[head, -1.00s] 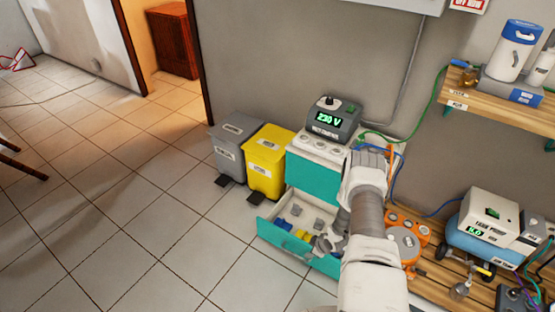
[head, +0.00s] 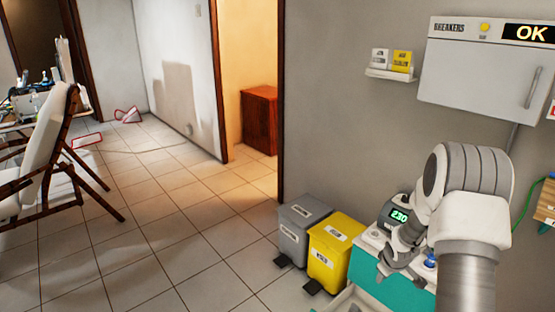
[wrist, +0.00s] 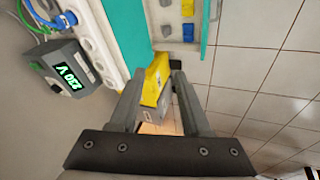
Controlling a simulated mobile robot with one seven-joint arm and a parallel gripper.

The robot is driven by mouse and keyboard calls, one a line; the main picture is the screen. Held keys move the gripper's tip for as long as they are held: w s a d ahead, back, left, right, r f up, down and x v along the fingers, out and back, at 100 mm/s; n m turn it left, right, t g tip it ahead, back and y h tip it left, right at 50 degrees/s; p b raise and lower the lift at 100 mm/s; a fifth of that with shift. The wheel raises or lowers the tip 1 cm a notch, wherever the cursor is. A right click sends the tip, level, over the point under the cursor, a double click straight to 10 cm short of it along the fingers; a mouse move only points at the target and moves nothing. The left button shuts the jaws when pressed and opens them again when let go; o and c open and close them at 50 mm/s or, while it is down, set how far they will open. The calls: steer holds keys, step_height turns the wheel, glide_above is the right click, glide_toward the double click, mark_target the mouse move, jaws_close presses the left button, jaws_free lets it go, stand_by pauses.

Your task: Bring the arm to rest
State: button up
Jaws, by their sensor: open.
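My arm (head: 465,215) is bent up high at the right of the head view, with the forearm hanging down in front of the teal cabinet (head: 393,283). My gripper (head: 408,262) is near the cabinet's socketed top, partly hidden by my own arm. In the wrist view my gripper (wrist: 158,76) has its two fingers apart, with nothing held between them. Beyond the fingers show the yellow bin (wrist: 154,80) and grey bin.
The open drawer (wrist: 207,25) holds blue, yellow and grey pieces. A 230 V unit (wrist: 62,75) and a socket strip with a blue plug (wrist: 66,19) are close by. A breaker box (head: 485,75) hangs on the wall.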

steer(key=s+a+r+m, duration=0.1)
steer(key=s+a+r, duration=0.2)
steer(key=r, duration=0.5)
steer(key=s+a+r+m, duration=0.1)
steer(key=s+a+r, duration=0.15)
steer(key=r, duration=0.55)
steer(key=s+a+r+m, duration=0.1)
steer(key=s+a+r, duration=0.25)
steer(key=r, duration=0.45)
steer(key=s+a+r+m+y, duration=0.1)
steer(key=s+a+r, duration=0.2)
steer(key=s, duration=0.4)
steer(key=s+a+r+m, duration=0.1)
steer(key=s+a+r, duration=0.15)
steer(key=s, duration=0.55)
steer(key=s+a+r+m+y, duration=0.1)
steer(key=s+a+r, duration=0.25)
steer(key=s, duration=0.35)
step_height(320, 180, up, 17)
steer(key=p, duration=1.8)
steer(key=shift+s+t, duration=0.2)
steer(key=shift+t, duration=0.2)
